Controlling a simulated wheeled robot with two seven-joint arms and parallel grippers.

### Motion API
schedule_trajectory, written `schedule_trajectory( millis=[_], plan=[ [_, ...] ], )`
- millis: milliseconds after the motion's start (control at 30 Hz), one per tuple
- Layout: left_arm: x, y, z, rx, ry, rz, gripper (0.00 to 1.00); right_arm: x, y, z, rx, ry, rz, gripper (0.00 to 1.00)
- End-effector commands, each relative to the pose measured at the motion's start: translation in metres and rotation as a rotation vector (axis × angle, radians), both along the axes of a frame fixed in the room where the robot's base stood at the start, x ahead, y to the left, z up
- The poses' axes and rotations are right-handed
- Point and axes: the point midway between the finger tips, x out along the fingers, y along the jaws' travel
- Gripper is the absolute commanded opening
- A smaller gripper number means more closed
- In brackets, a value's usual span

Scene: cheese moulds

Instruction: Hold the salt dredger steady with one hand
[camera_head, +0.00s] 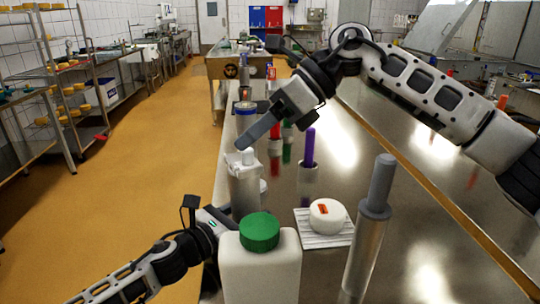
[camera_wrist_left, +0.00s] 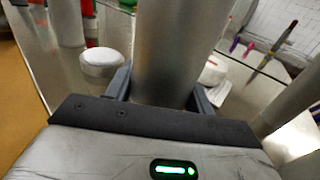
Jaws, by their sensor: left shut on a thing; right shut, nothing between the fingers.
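The salt dredger seems to be the upright metal cylinder (camera_head: 246,190) with a pale top at the near left of the steel table. My left gripper (camera_head: 232,218) is shut around its body, low down, partly hidden behind a white bottle. In the left wrist view the dark fingers (camera_wrist_left: 165,92) lie on either side of the metal cylinder (camera_wrist_left: 180,45). The cylinder's top is out of that view. My right gripper (camera_head: 243,144) is shut and empty, pointing down-left, with its tips just above the dredger's top. I cannot tell whether they touch it.
The white bottle with a green lid (camera_head: 260,232) stands in front. A white round piece (camera_head: 328,215) sits on a ribbed mat (camera_head: 310,236). A tall metal cylinder with a grey handle (camera_head: 370,220) stands at right. A purple marker (camera_head: 309,147) stands in a holder behind.

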Motion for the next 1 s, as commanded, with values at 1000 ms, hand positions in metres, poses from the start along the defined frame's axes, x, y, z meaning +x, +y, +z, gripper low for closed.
schedule_trajectory(
  millis=[1000],
  plan=[
    [0.0, 0.0, -0.001, 0.0, 0.001, 0.0, 0.21, 0.013, -0.146, -0.057, 0.655, -0.418, -0.2, 0.0]
  ],
)
